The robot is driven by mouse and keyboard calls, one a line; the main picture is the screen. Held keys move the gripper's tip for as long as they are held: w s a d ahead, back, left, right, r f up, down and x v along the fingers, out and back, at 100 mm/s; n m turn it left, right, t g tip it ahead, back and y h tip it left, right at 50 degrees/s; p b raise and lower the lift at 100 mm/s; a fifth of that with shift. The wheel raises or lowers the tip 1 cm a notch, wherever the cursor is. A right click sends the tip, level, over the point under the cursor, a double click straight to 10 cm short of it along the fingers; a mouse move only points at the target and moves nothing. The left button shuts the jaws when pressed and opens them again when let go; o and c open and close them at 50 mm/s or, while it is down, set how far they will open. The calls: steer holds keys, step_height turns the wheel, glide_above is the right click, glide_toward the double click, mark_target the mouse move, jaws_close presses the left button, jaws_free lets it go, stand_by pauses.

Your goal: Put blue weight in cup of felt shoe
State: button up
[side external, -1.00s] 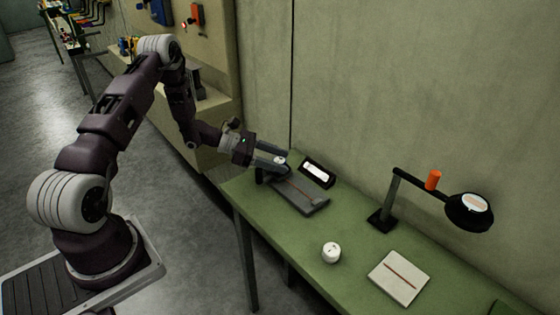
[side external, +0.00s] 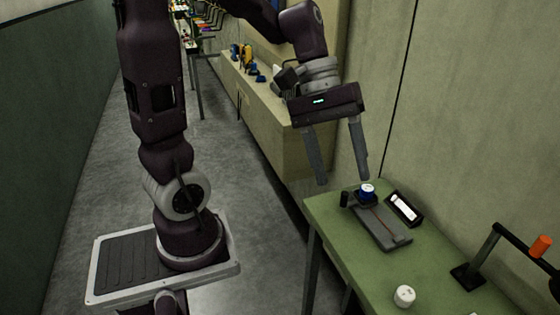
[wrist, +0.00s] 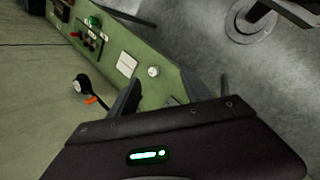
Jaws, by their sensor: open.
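The blue weight (side external: 367,190), a small cylinder with a white top, stands upright at the far end of a long grey plate with a red line, which looks like the felt shoe (side external: 392,236). It appears to sit in a dark cup there, but its lower part is hidden and I cannot tell how deep it is. My gripper (side external: 342,180) is open and empty, pointing down, above and left of the weight and apart from it. In the wrist view the open fingers (wrist: 176,92) show nothing between them, and I cannot make out the blue weight.
A white cylinder (side external: 404,296) stands on the green bench (side external: 330,217). A black-framed display (side external: 404,207) is close beside the grey plate. A lamp post with an orange handle (side external: 541,246) rises at right. The wall is close behind the bench.

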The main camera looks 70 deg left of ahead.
steer(key=s+r+m+t+y, duration=0.3)
steer(key=s+m, duration=0.5)
steer(key=s, duration=0.3)
steer(key=shift+s+a+m+t+y, duration=0.15)
steer(key=shift+a+m+t+y, duration=0.45)
steer(key=shift+y, duration=0.6)
